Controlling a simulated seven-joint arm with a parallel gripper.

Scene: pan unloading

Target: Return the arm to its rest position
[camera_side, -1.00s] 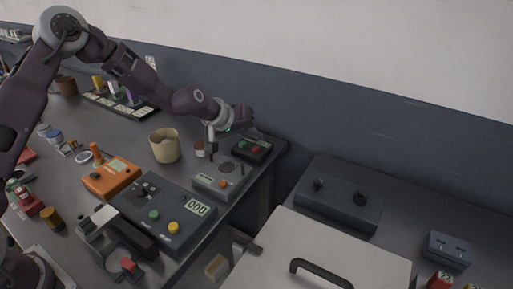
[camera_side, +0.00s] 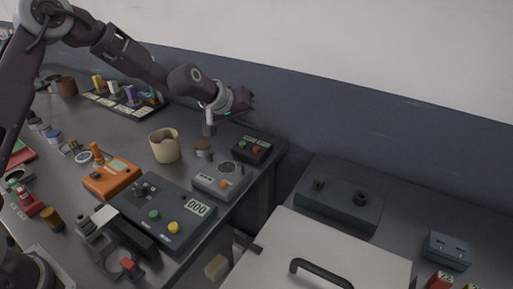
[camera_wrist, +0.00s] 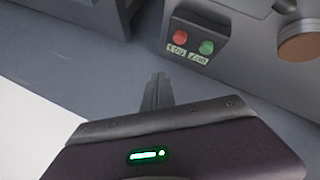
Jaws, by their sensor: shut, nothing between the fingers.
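My gripper (camera_side: 209,133) is shut and empty, its fingers pointing down above the back right part of the left bench. It hangs in the air near a small brown-topped round item (camera_side: 203,147), apart from it in the side view. In the wrist view the closed fingers (camera_wrist: 158,82) show over plain grey surface with nothing between them. My arm reaches out from the left side of the side view.
Close by are a beige cup (camera_side: 165,150), a dark box with red and green buttons (camera_side: 251,150) and a grey box with a round plate (camera_side: 221,181). A large dark console (camera_side: 163,213) and an orange device (camera_side: 111,178) stand in front. A wall runs behind.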

